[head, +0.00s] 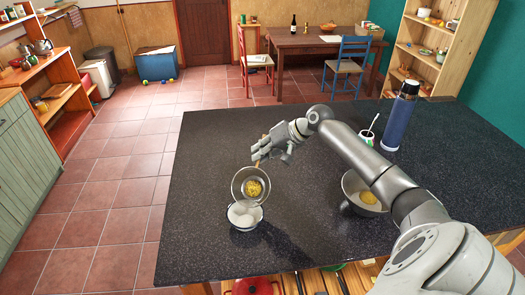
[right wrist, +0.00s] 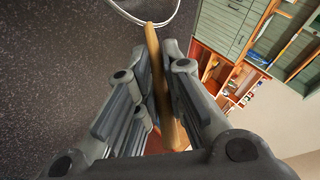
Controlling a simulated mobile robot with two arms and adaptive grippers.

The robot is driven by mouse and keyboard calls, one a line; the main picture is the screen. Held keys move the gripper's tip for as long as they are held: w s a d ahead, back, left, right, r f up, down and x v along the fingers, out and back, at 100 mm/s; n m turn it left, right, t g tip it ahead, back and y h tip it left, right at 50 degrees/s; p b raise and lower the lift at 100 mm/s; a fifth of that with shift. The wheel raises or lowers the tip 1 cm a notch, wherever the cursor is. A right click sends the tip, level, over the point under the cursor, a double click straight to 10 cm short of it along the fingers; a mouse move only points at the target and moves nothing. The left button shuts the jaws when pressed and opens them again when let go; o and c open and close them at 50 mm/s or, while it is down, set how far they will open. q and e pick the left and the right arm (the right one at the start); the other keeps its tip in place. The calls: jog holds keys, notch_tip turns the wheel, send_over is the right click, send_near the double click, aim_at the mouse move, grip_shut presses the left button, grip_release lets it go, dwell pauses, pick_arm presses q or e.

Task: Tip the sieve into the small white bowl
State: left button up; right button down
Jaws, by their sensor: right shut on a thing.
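The sieve (head: 240,184) is a round metal one, tilted with its open side facing the camera. A yellow lump (head: 254,188) is in it. The small white bowl (head: 245,222) stands on the dark counter just below the sieve in the head view; I cannot tell whether they touch. My right gripper (head: 261,156) is shut on the sieve's wooden handle (right wrist: 157,75), above the counter. In the right wrist view the handle lies between the fingers, and only part of the sieve's rim (right wrist: 150,23) shows. My left gripper is not in view.
A metal bowl (head: 352,184) with yellow contents stands to the right, partly behind my right arm. A blue bottle (head: 400,118) and a mug (head: 366,137) with a spoon stand at the back right. The counter's left part (head: 205,160) is clear.

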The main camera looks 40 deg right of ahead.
jog(key=shift+s+a+r+n+h, duration=0.3)
jog(key=shift+s+a+r+h, duration=0.1)
jog(key=shift+a, duration=0.3)
jog(key=shift+s+a+r+n+t+h+b, duration=0.15)
jog(key=shift+s+a+r+t+h+b, duration=0.1)
jog(key=shift+a+b, duration=0.1)
jog(key=shift+s+a+r+n+t+h+b, duration=0.1)
jog(key=shift+a+n+t+h+b, duration=0.05)
jog(key=shift+a+t+b, duration=0.15)
jog(key=s+a+r+n+t+h+b, duration=0.1)
jog(key=s+a+n+t+h+b, duration=0.2)
jog(key=a, duration=0.4)
jog(key=s+a+r+n+t+h+b, duration=0.1)
jog(key=s+a+n+t+h+b, duration=0.1)
jog(key=a, duration=0.5)
jog(key=shift+s+a+r+n+t+h+b, duration=0.25)
jog(key=shift+s+n+t+h+b, duration=0.2)
jog(key=shift+s+h+b, duration=0.65)
dwell(0.6)
jog(key=shift+s+y, duration=0.3)
jog(key=shift+s, duration=0.2)
